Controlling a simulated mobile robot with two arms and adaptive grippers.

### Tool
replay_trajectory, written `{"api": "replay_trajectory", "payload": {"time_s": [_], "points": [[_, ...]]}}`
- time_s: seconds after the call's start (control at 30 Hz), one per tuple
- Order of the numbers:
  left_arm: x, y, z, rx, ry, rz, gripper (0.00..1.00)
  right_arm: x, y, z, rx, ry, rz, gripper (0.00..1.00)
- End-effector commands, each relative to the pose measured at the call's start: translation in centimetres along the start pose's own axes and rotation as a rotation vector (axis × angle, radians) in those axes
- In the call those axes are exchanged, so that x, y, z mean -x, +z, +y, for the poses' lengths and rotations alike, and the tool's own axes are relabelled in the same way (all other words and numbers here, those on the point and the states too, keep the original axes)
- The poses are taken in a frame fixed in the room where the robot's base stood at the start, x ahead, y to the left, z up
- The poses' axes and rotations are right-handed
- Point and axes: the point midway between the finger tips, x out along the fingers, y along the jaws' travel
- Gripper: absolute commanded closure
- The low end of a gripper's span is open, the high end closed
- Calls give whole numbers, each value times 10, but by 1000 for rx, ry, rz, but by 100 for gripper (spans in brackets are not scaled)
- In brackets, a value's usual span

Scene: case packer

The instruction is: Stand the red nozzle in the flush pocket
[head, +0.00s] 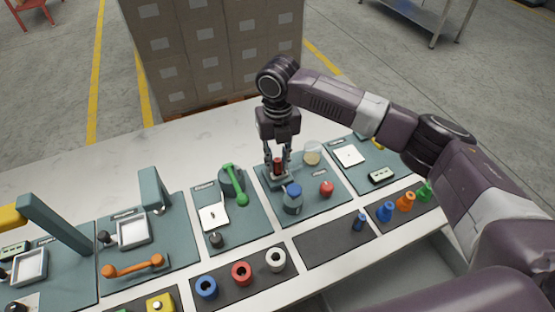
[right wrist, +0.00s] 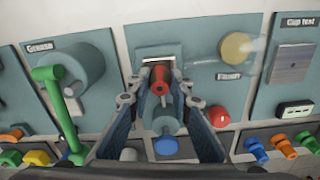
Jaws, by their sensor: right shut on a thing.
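The red nozzle (head: 277,165) is upright between the fingers of my right gripper (head: 277,169), which is shut on it. In the right wrist view the nozzle (right wrist: 160,82) sits between the two fingertips, with its dark bore facing the camera. The gripper is over the teal flush panel (right wrist: 205,75), above a small grey holder (head: 275,181) at that station. The flush pocket itself is hidden beneath the nozzle and fingers, and I cannot tell whether the nozzle's foot touches it. My left gripper is out of view.
A grey fixture with a blue top (head: 292,198) stands just in front of the gripper. A red button (head: 326,188) and a pale yellow disc (head: 312,155) are to its right. A green-handled grease unit (head: 235,184) is to the left.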

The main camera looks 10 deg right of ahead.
Motion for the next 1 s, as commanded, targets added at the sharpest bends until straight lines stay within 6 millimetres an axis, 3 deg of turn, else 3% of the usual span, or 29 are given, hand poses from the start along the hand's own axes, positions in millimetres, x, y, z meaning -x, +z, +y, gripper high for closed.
{"api": "replay_trajectory", "payload": {"time_s": [0.03, 0.07, 0.2, 0.57, 0.67, 1.0], "points": [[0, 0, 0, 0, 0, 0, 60, -2, 0, 0, 0, 0, 1, 100], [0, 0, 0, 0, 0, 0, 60, -1, 0, 0, 0, 0, 1, 78], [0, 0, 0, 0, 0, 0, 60, -1, 0, 0, 0, 0, 1, 63], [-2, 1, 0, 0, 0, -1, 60, 4, 0, 0, 0, 0, -2, 63], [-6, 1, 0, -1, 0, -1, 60, 17, 1, 0, 1, 1, -4, 63], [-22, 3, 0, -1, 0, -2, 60, 89, 1, 1, 0, 1, -3, 63]]}}
